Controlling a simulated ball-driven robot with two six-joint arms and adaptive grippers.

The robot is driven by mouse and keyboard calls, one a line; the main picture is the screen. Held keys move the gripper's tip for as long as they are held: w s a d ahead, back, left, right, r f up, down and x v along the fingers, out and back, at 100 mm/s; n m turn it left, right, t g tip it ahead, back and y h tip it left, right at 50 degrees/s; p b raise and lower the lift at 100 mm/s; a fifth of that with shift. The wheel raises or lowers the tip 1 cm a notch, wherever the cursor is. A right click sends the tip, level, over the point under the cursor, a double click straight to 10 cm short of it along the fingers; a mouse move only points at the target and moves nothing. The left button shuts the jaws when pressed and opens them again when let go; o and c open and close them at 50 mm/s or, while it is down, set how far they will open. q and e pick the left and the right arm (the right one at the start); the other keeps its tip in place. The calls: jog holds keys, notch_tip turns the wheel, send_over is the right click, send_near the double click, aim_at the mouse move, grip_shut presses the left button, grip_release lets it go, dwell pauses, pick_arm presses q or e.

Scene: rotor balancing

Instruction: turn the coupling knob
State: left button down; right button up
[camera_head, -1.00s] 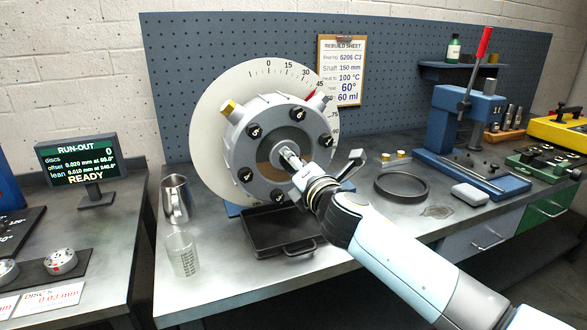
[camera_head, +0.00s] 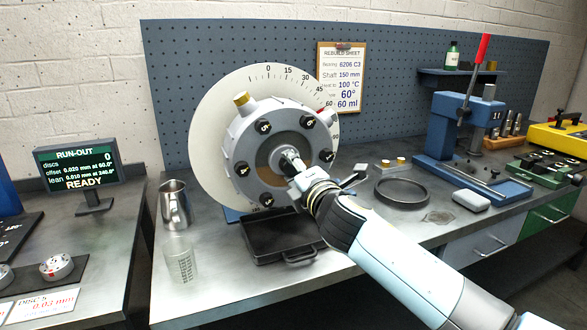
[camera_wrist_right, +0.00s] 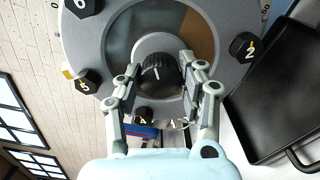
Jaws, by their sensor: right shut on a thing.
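The coupling knob (camera_wrist_right: 157,74) is black and ribbed with a white mark, at the centre of the round grey housing (camera_head: 243,143). My right gripper (camera_head: 292,165) reaches the middle of the housing from the lower right. In the right wrist view my right gripper (camera_wrist_right: 153,68) has one finger on each side of the knob and is shut on it. In the head view the gripper mostly hides the knob. Several black numbered knobs ring the housing face, and a brass plug (camera_head: 241,98) sits on its upper left. My left gripper is not in view.
A white degree dial (camera_head: 210,105) stands behind the housing. A black tray (camera_head: 262,250) lies below it. A metal jug (camera_head: 174,204) and a clear measuring cup (camera_head: 180,262) stand to the left. A dark ring pan (camera_head: 402,193) and a blue press (camera_head: 450,140) are to the right.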

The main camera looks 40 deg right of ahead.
jog(key=o, duration=1.2)
jog(key=shift+s, duration=0.1)
jog(key=v, duration=1.2)
jog(key=shift+d+f, duration=0.1)
